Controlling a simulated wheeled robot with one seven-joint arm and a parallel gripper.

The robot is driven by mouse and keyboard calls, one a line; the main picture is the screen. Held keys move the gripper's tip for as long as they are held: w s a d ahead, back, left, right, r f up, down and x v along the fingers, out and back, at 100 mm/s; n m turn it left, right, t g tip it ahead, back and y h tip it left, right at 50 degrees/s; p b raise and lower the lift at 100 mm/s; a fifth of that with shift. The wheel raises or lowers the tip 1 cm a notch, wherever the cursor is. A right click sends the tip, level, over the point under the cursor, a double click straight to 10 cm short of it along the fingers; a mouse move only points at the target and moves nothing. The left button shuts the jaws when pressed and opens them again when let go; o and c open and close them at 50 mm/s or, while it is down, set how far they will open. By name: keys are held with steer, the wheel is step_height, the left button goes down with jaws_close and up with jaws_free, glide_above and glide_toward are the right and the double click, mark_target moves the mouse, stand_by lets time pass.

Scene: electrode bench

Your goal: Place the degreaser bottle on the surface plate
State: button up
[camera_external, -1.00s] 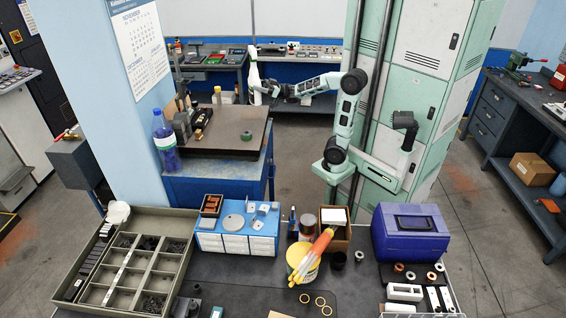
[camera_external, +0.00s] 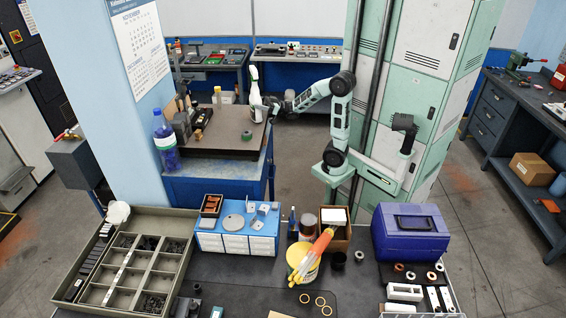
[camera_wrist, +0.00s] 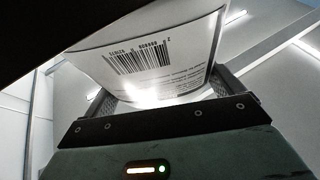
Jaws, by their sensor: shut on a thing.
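The degreaser bottle (camera_external: 255,93) is a white spray bottle with a green top. It stands upright at the right far edge of the dark surface plate (camera_external: 225,145), on the blue cabinet. I cannot tell whether its base touches the plate. My gripper (camera_external: 267,107) is shut on the bottle's side, reaching in from the right. In the wrist view, the bottle's white label with a barcode (camera_wrist: 140,65) fills the space between the two fingers of my gripper (camera_wrist: 163,92). The bottle's base and top are out of that view.
On the plate are a dark angle block (camera_external: 182,127), a small round green-topped part (camera_external: 247,135) and several small items at the back left. A blue bottle (camera_external: 164,135) stands at the plate's left edge.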

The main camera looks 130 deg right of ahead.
steer(key=o, duration=1.4)
steer(key=shift+f, duration=0.15)
steer(key=shift+o, duration=0.2)
steer(key=shift+r, duration=0.25)
steer(key=b+v, duration=0.5)
steer(key=v, duration=0.7)
